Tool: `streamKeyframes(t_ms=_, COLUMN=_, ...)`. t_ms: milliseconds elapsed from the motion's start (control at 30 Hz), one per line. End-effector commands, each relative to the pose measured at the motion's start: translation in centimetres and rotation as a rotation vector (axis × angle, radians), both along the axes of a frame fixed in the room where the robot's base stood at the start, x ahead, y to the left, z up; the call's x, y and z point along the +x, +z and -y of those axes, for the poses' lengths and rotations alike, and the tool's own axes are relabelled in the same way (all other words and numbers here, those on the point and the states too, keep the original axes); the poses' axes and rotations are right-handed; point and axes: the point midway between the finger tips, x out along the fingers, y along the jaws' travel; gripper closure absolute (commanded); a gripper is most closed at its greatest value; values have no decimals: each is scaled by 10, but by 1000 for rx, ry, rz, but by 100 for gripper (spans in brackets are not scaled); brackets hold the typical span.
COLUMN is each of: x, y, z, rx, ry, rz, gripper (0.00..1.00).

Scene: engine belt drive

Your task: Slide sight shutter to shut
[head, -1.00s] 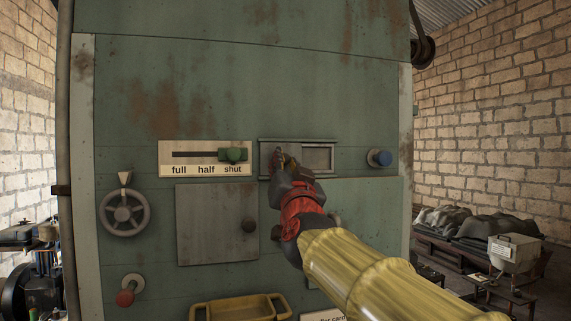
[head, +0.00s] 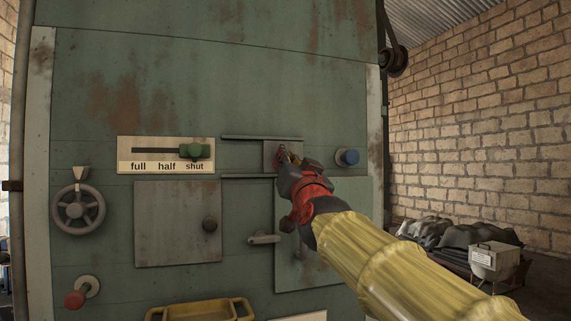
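The sight shutter (head: 269,150) is a small grey plate between two horizontal rails on the green cabinet front. It stands at the right end of the rails, over the place of the sight window, and no window opening shows. The left stretch between the rails is bare green panel. My gripper (head: 285,156) is at the shutter's face, its fingertips at or very near it. The gripper hides the shutter's lower right part and any handle there. I cannot tell whether the fingers are closed on something.
Left of the rails, a green knob (head: 195,149) sits at "shut" on a labelled slider plate (head: 140,166). A grey door (head: 170,225), a lever (head: 264,239) and a handwheel (head: 79,209) are lower.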

Motion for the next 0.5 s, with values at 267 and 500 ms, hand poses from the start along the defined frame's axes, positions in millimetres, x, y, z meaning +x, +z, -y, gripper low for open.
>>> streamKeyframes(t_ms=267, x=0, y=2, z=4, rx=2, ry=-6, rz=5, gripper=100)
streamKeyframes(t_ms=500, x=0, y=2, z=3, rx=2, ry=-6, rz=4, gripper=69)
